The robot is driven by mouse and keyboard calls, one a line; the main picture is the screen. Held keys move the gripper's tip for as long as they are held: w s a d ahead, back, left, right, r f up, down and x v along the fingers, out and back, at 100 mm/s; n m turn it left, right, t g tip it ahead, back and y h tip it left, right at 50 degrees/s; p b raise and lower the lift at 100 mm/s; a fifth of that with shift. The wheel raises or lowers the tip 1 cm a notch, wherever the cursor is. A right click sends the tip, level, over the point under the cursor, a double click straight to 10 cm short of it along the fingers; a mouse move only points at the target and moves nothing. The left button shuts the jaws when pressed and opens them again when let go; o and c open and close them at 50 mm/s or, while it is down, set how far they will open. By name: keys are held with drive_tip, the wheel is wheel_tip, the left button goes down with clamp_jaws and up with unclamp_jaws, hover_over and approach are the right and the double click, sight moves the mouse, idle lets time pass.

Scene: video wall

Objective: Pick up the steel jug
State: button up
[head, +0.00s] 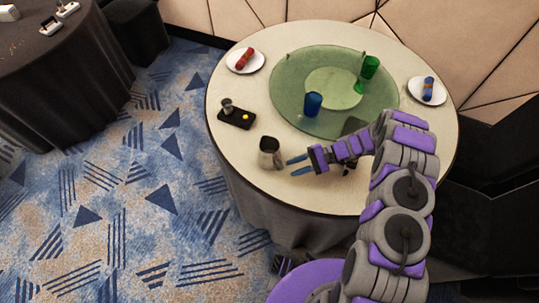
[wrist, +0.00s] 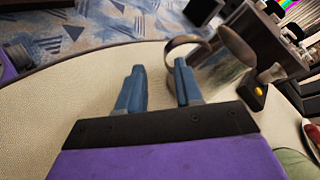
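The steel jug (head: 268,152) stands upright near the left front edge of the round table (head: 232,150). My gripper (head: 297,165) is just to its right, low over the tabletop, with its blue fingers pointing at the jug. In the wrist view, my gripper (wrist: 157,78) is open, with a clear gap between the fingers. The shiny jug (wrist: 218,70) is ahead and to the right there, its curved handle close beyond the right fingertip. I cannot tell whether finger and handle touch. Nothing is held.
A black tray (head: 236,123) with a small cup stands behind the jug. A green glass turntable (head: 290,75) carries a blue glass (head: 312,104) and a green glass (head: 369,68). White plates with rolled napkins sit at the back left (head: 237,66) and right (head: 436,98).

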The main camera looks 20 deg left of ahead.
sight(280, 170)
drive_tip(key=shift+w+a+b+x, duration=0.15)
drive_tip(key=shift+b+x, duration=0.1)
drive_tip(key=shift+x, duration=0.8)
drive_tip(key=shift+w+a+b+x, duration=0.1)
drive_tip(key=shift+w+b+x, duration=0.1)
drive_tip(key=shift+x, duration=0.8)
drive_tip(key=shift+w+a+b+x, duration=0.1)
drive_tip(key=shift+b+x, duration=0.15)
drive_tip(key=shift+x, duration=0.8)
drive_tip(key=shift+d, duration=0.1)
clamp_jaws()
